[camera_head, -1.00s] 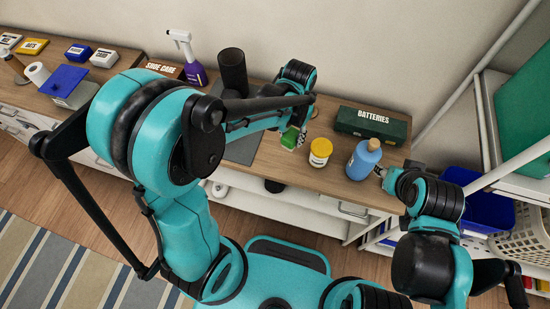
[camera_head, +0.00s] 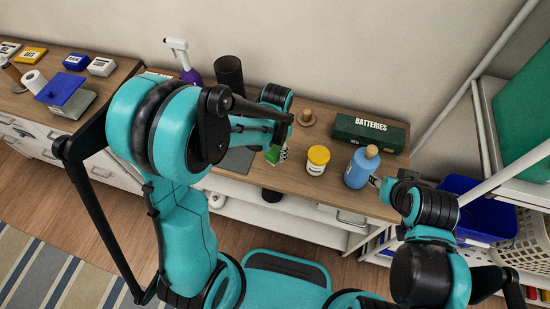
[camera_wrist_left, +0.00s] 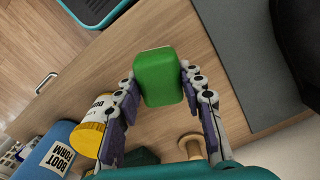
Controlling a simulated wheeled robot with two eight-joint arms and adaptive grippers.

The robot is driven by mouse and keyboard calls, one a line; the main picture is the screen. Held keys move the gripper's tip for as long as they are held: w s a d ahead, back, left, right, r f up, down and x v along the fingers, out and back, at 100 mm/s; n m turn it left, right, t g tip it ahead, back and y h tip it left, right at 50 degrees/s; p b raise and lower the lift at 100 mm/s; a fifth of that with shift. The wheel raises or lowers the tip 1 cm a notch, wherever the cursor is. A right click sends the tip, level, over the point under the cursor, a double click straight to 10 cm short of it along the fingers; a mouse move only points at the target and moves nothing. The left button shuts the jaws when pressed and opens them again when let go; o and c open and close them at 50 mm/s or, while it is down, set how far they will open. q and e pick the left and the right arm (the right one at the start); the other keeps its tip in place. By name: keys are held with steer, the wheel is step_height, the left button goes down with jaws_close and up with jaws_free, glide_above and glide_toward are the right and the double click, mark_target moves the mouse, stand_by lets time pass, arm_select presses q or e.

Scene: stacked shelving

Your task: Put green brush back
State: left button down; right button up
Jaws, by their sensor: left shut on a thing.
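The green brush (camera_head: 272,154) is in my left gripper (camera_head: 279,151), above the wooden counter, left of the yellow-lidded jar. In the left wrist view the brush (camera_wrist_left: 158,76) is a rounded green block between the two fingers (camera_wrist_left: 160,92), which are shut on it. Its underside is hidden there. My right gripper (camera_head: 379,183) is close beside the blue bottle (camera_head: 361,167) at the right. Its fingers are mostly hidden, and I cannot tell whether they touch the bottle.
The yellow-lidded jar (camera_head: 317,160), a wooden knob-shaped piece (camera_head: 305,117) and the green batteries box (camera_head: 369,132) stand on the counter (camera_head: 335,185). A black cylinder (camera_head: 229,75) and a purple spray bottle (camera_head: 190,71) stand behind my left arm. A dark grey mat (camera_head: 238,160) lies at left.

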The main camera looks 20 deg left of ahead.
mark_target(275, 157)
arm_select(q)
step_height(275, 157, down, 4)
steer(key=shift+f+b, duration=0.1)
steer(key=shift+b, duration=0.65)
steer(key=c, duration=1)
jaws_free()
steer(key=shift+o, duration=0.2)
